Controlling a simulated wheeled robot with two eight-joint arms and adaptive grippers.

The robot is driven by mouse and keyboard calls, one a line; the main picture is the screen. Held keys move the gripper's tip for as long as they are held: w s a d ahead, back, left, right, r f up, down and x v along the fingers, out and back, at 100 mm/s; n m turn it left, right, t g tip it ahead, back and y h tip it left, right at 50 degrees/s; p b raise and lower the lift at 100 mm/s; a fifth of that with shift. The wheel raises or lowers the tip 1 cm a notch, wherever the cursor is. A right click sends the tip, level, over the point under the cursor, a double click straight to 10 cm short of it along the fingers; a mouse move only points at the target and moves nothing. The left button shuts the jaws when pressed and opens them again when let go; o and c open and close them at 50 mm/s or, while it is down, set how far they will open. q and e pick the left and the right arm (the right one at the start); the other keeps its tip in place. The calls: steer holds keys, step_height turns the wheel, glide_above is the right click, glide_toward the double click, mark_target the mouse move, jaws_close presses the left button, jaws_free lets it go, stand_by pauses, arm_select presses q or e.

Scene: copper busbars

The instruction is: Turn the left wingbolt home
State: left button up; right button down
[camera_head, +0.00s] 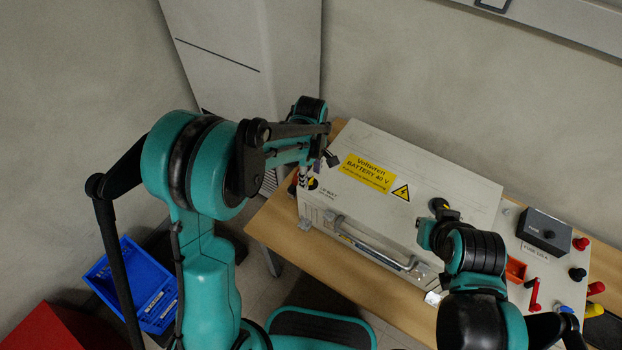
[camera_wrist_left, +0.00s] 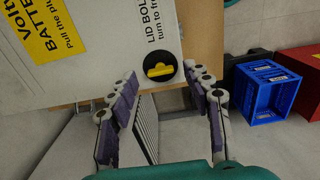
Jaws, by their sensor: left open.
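The left wingbolt (camera_wrist_left: 160,69) is a yellow bar on a round black disc at the lid's corner, beside the printed words "LID BOLT". In the left wrist view its bar lies nearly level across the picture. In the head view the wingbolt (camera_head: 312,184) is small and partly hidden by my left gripper. My left gripper (camera_wrist_left: 161,76) is open, with purple-padded fingers on either side of the wingbolt in the picture. I see no contact. In the head view my left gripper (camera_head: 316,170) is over the box's left end. My right gripper (camera_head: 445,214) is by the lid's right end; its fingers are unclear.
The white battery box (camera_head: 365,225) stands on a wooden table (camera_head: 282,228), with a metal handle (camera_head: 370,247) in front. A panel with coloured knobs (camera_head: 580,243) is at right. Blue crates (camera_head: 135,285) and a red box (camera_head: 60,330) are on the floor at left.

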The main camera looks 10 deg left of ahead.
arm_select(q)
steer(key=shift+f, duration=0.6)
steer(key=shift+c, duration=0.3)
jaws_close()
